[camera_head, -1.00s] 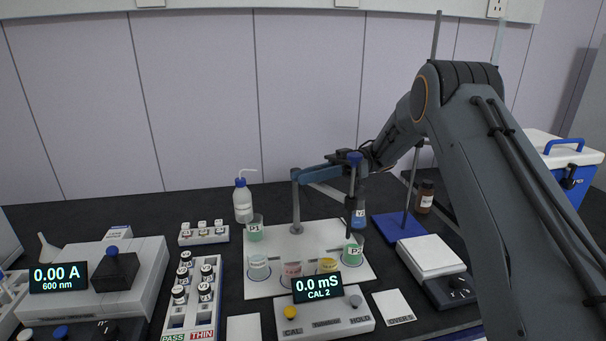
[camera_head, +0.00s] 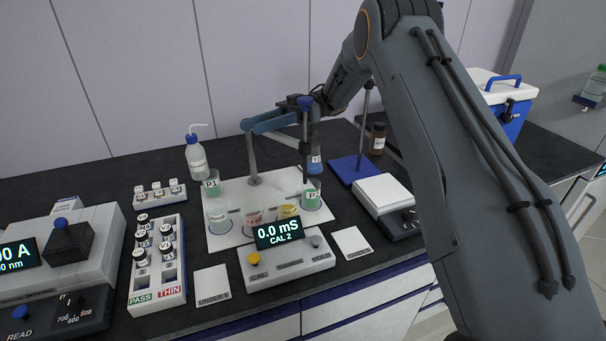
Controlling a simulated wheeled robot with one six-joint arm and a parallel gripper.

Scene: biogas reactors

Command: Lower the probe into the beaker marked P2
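The probe (camera_head: 306,145) is a dark upright rod with a blue cap, hung from a blue jointed arm (camera_head: 268,122) on a grey post. The beaker marked P2 (camera_head: 312,197) holds green liquid and stands at the right of the white mat (camera_head: 228,241). The probe's lower end shows at the beaker's back rim; I cannot tell whether it is inside or behind. My gripper (camera_head: 305,104) is at the probe's blue cap, coming from the right. Its fingers are small and dark there, so their closure is unclear.
Other beakers stand on the mat: P1 (camera_head: 211,187), a pale one (camera_head: 217,216), a pink one (camera_head: 253,219) and a yellow one (camera_head: 288,212). A blue one (camera_head: 315,162) is behind the probe. The meter (camera_head: 285,262) reads 0.0 mS, CAL 2. A blue-based stand (camera_head: 350,172) is to the right.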

